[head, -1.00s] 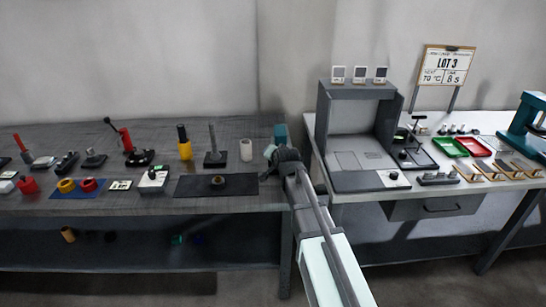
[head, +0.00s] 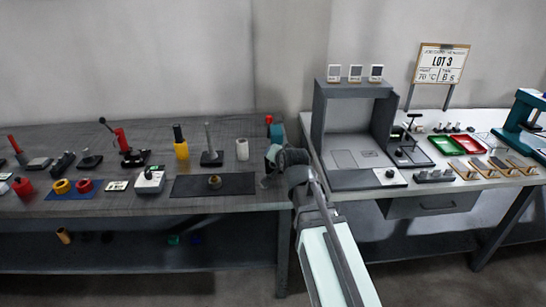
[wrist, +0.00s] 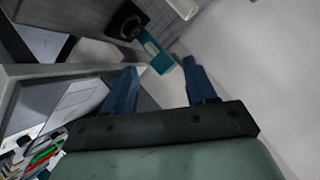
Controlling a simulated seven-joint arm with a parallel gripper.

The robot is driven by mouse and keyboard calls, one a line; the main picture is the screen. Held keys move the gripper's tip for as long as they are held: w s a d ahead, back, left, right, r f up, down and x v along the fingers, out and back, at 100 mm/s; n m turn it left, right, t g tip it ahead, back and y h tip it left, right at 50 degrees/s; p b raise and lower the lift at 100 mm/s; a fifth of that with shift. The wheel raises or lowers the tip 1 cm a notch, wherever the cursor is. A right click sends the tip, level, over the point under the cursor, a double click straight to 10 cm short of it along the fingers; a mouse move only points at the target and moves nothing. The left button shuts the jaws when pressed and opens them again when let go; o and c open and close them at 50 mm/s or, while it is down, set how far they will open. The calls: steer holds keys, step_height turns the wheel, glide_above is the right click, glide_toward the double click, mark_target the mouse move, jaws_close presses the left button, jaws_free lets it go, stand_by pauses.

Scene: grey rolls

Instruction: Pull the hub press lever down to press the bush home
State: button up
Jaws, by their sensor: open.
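My gripper (wrist: 161,64) is open, with its two blue fingers apart and nothing seen between them. In the head view it is at the right end of the left bench. A small red-topped upright piece (head: 269,121) stands just behind it, beside a teal part (head: 276,132), both partly hidden by my arm. A teal piece (wrist: 155,54) shows beyond the fingertips in the wrist view, apparently clear of them. A red stand (head: 122,140) with a raised black-knobbed lever (head: 105,123) is further left. Which one is the hub press is unclear. A small bush-like ring (head: 214,182) sits on a dark mat (head: 240,184).
A white roll (head: 242,149), a post on a base (head: 211,157) and a yellow cylinder (head: 181,148) stand left of my gripper. A grey frame (head: 320,130) stands on the right bench, with red and green trays (head: 446,145) beyond. A gap separates the benches.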

steer(key=shift+v, duration=1.35)
